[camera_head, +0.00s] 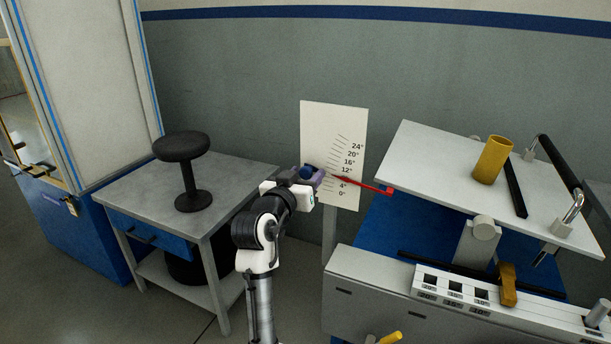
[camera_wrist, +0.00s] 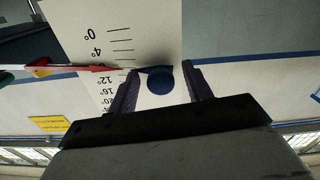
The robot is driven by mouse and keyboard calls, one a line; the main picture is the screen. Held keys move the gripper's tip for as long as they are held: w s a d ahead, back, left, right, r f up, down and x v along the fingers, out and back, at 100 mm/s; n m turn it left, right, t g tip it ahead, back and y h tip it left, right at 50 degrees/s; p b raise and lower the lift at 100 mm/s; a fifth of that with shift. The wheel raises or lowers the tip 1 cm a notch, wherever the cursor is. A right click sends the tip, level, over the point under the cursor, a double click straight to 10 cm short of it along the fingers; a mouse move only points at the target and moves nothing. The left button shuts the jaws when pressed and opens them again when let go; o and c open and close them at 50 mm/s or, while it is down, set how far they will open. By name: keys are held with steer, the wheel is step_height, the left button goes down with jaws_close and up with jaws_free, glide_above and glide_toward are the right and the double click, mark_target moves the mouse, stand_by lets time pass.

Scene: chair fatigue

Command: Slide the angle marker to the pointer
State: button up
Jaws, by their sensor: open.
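The angle marker, a round blue knob with a dark tip, sits on the white scale board (camera_head: 333,125). In the wrist view the marker (camera_wrist: 159,80) lies between the two purple fingers of my gripper (camera_wrist: 160,76), which are open on either side with gaps. In the head view my gripper (camera_head: 312,178) is at the board's left side and partly hides the marker (camera_head: 306,171). The red pointer (camera_head: 368,185) reaches across the scale from the right. In the wrist view the pointer (camera_wrist: 95,69) ends between the 4° and 12° labels, close to the marker's dark tip.
A tilted white panel (camera_head: 425,155) with a yellow cylinder (camera_head: 492,160) stands right of the board, above a grey bench (camera_head: 350,270). A grey table (camera_head: 140,190) with a black stool-shaped object (camera_head: 187,165) is at left. The wall is behind the board.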

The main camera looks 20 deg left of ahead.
steer(key=s+b, duration=0.1)
steer(key=s, duration=1.2)
steer(key=shift+s+a, duration=0.2)
steer(key=shift+a, duration=0.05)
steer(key=shift+r, duration=0.1)
